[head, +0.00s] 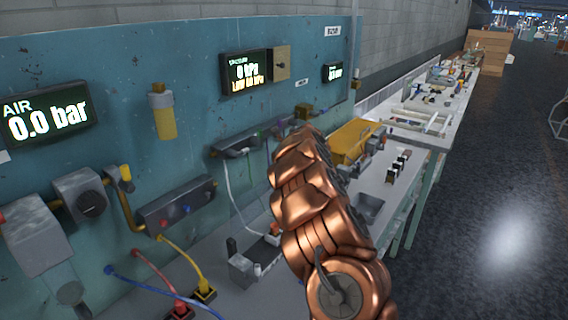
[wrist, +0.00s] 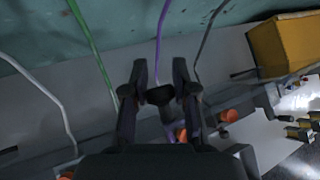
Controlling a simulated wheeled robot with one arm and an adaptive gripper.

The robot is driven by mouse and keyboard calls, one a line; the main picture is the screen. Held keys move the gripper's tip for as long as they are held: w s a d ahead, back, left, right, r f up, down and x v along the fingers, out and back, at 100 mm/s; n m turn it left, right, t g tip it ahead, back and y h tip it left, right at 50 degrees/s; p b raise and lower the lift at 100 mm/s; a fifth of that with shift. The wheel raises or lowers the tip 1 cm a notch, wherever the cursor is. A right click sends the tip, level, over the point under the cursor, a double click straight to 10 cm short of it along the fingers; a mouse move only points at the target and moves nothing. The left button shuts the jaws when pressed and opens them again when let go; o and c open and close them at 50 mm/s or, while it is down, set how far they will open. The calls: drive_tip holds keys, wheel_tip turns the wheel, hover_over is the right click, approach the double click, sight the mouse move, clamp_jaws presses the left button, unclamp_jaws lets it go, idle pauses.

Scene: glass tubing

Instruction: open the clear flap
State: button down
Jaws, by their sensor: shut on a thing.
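My gripper (wrist: 159,70) shows in the wrist view, with its two black fingers pointing toward the teal panel. The fingers stand a short way apart, with a small dark piece (wrist: 160,95) between them. I cannot tell whether this piece belongs to the clear flap. No clear flap can be made out for certain in either view. In the head view my copper-coloured arm reaches forward over the bench, and my gripper is hidden behind it.
The teal panel (head: 120,60) carries gauges, displays and a dark manifold (head: 178,205) with coloured hoses. A purple hose (wrist: 160,40) and a green hose (wrist: 88,40) hang near my fingers. A yellow box (head: 352,140) stands beyond my arm.

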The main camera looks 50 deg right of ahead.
drive_tip(key=shift+w+a+f, duration=0.25)
drive_tip(key=shift+a+f, duration=0.15)
drive_tip(key=shift+f, duration=0.05)
drive_tip(key=c, duration=1.2)
unclamp_jaws()
drive_tip(key=shift+o, duration=1.3)
drive_tip(key=shift+s+d+r, duration=0.1)
drive_tip(key=shift+d+r, duration=0.05)
drive_tip(key=shift+r, duration=0.1)
drive_tip(key=shift+s+r, duration=0.1)
drive_tip(key=shift+s, duration=0.05)
drive_tip(key=shift+s+r, duration=0.4)
drive_tip(key=v, duration=1)
drive_tip(key=shift+a, duration=0.25)
drive_tip(key=shift+s+r, duration=0.1)
